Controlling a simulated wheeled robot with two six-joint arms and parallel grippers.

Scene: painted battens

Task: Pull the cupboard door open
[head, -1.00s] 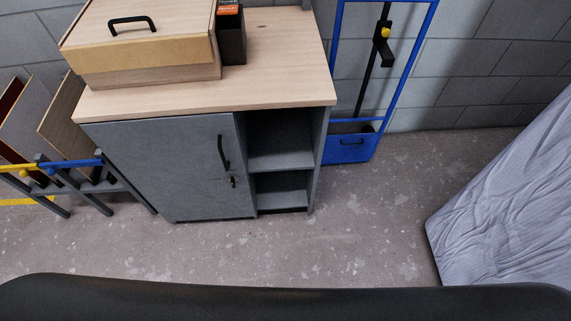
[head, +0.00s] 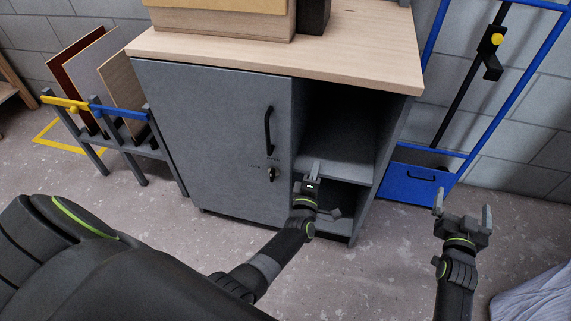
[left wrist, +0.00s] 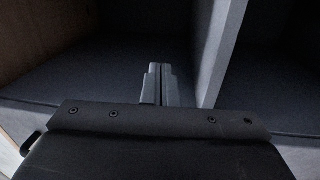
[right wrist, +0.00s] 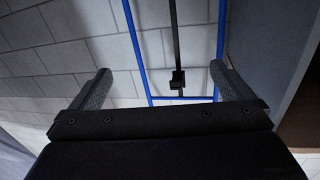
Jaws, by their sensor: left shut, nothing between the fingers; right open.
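The grey cupboard door (head: 205,135) with its black upright handle (head: 268,130) shows in the head view and looks shut. A key or lock (head: 271,174) sits below the handle. My left gripper (head: 313,172) is shut and empty, right of the handle and apart from it, in front of the open shelf compartment. In the left wrist view its closed fingers (left wrist: 160,75) point at a dark interior beside a grey panel (left wrist: 222,45). My right gripper (head: 463,205) is open and empty, right of the cupboard. Its spread fingers also show in the right wrist view (right wrist: 165,90).
The cupboard's wooden top (head: 350,45) carries a box (head: 225,22). A blue trolley (head: 405,180) stands to the right. A rack with boards (head: 120,130) stands left. Crumpled pale fabric (head: 535,298) lies at lower right. Floor before the door is clear.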

